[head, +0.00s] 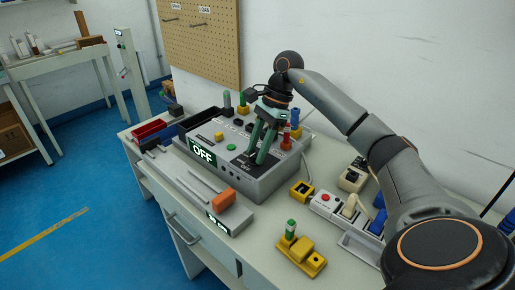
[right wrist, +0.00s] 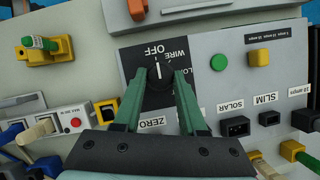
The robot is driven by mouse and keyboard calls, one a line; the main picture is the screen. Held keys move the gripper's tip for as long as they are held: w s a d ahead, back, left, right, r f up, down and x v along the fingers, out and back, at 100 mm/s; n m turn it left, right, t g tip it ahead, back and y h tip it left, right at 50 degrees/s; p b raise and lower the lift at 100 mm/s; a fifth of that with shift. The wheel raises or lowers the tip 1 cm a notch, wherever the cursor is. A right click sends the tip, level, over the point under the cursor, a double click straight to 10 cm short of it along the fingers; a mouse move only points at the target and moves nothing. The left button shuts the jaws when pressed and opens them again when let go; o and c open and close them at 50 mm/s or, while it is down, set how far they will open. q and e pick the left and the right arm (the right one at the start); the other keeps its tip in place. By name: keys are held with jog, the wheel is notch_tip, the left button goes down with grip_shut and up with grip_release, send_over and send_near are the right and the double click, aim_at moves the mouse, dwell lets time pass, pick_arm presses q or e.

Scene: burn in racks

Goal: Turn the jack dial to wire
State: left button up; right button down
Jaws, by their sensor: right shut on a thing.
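The jack dial (right wrist: 159,92) is a black round knob on a black label plate of the grey test box (right wrist: 210,20). Its white pointer line faces the OFF mark; the WIRE mark (right wrist: 174,53) is beside OFF. My right gripper (right wrist: 162,85) is shut on the dial, one green finger on each side. In the head view my right gripper (head: 257,156) reaches down onto the box top and mostly hides the dial. My left gripper is not in view.
The bench (head: 165,182) also carries a red tray (head: 148,130), an orange block (head: 224,199), a yellow fixture (head: 300,257) and a unit with a red button (head: 325,197). Colored plugs stand behind the dial. A pegboard (head: 200,40) hangs on the wall.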

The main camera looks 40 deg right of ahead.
jog(key=shift+m+t, duration=0.3)
jog(key=shift+m, duration=0.4)
jog(key=shift+s+m+t+h, duration=0.15)
jog(key=shift+m+t+h, duration=0.2)
jog(key=shift+m, duration=0.85)
jog(key=shift+m+t+h, duration=0.25)
jog(key=shift+m+t, duration=0.2)
jog(key=shift+m, duration=0.65)
jog(key=shift+s+a+m+t+h, duration=0.1)
jog(key=shift+m+t+h, duration=0.2)
jog(key=shift+m, duration=0.9)
jog(key=shift+c, duration=2.3)
grip_release()
